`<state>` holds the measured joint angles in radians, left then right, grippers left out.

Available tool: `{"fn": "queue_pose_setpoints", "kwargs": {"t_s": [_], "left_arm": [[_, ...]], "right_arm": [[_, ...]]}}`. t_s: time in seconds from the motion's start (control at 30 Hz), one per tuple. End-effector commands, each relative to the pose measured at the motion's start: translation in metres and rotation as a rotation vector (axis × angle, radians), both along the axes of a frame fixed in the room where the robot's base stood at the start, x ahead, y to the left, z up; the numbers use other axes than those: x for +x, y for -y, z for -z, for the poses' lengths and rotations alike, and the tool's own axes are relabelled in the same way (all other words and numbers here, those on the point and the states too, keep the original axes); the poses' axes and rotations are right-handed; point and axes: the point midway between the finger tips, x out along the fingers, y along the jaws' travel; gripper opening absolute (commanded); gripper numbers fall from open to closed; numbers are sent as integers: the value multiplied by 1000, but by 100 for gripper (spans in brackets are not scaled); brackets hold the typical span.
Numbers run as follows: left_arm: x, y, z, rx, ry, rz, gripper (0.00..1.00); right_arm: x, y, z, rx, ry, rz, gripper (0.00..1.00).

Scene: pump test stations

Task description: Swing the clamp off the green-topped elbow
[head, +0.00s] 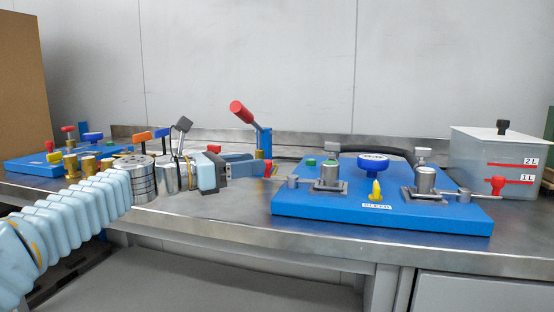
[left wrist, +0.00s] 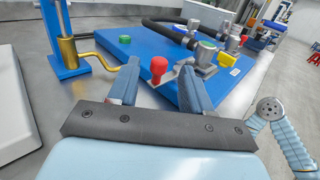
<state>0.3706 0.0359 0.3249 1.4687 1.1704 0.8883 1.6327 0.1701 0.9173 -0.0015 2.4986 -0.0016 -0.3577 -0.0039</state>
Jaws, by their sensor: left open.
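The green-topped elbow (head: 329,174) is a grey metal fitting on the left part of the blue board (head: 385,215). It also shows in the left wrist view (left wrist: 205,52). The clamp's lever (head: 279,178) points left from beside the elbow and ends in a red knob (left wrist: 158,68). My left gripper (head: 264,168) is open at the lever's end. In the left wrist view, the red knob lies between its two fingertips, with gaps to both sides. The fingers partly hide the knob in the head view. My right gripper is not in view.
A second grey-topped elbow (head: 425,181) with a red-knobbed lever (head: 497,183) stands at the right. A blue knob (head: 373,159) and yellow handle (head: 375,190) lie between. A red-handled pump (head: 264,141) stands behind my gripper. A tank (head: 490,150) stands at the back right.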

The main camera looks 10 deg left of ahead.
Motion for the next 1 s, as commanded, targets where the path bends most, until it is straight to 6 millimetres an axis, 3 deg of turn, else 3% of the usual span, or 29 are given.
{"fn": "queue_pose_setpoints", "kwargs": {"t_s": [0.1,0.3,0.7,0.77,1.0], "left_arm": [[18,20,-1,-2,-1,4,49],[39,42,-1,0,0,1,49],[46,50,0,0,0,-1,49],[46,50,0,0,0,-1,43],[46,49,0,0,0,-1,6]], "right_arm": [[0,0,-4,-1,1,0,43],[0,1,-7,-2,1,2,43],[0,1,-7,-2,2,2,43],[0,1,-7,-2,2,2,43],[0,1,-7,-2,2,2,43]]}}
